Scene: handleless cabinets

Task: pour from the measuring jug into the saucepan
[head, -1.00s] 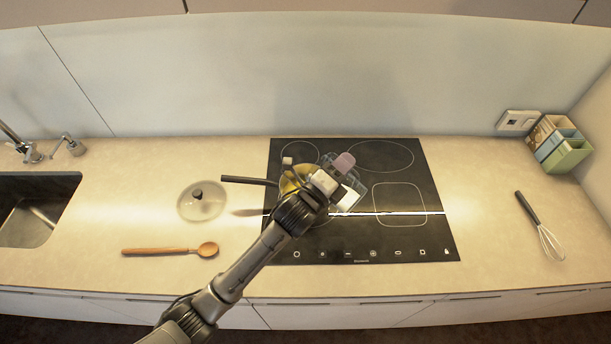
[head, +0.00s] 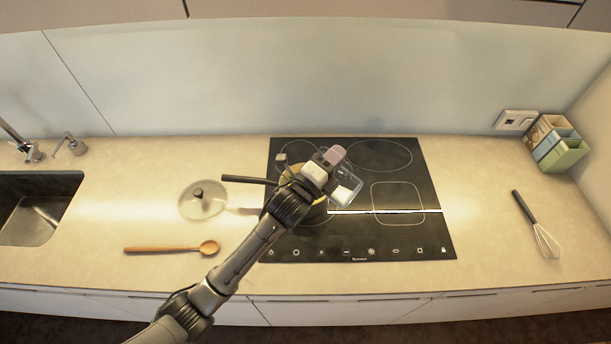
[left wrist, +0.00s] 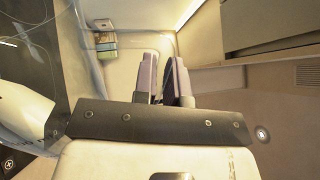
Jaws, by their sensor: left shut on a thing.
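The measuring jug (head: 351,183) is clear, with something white low in it. My left gripper (head: 335,156) is shut on it, above the hob and just right of the saucepan. The jug looks tilted, though the arm hides much of it; I cannot see any stream. The saucepan (head: 286,185) stands on the left of the hob, yellowish inside, its dark handle pointing left. My gripper and wrist cover much of its opening. In the left wrist view the fingers (left wrist: 165,80) show, with the clear jug wall (left wrist: 90,65) at the left. My right gripper is not seen.
A glass lid (head: 203,203) and a wooden spoon (head: 180,249) lie left of the black hob (head: 408,235). A whisk (head: 538,225) lies at the right, near coloured boxes (head: 558,142). The sink (head: 35,210) is far left. The hob's right side is clear.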

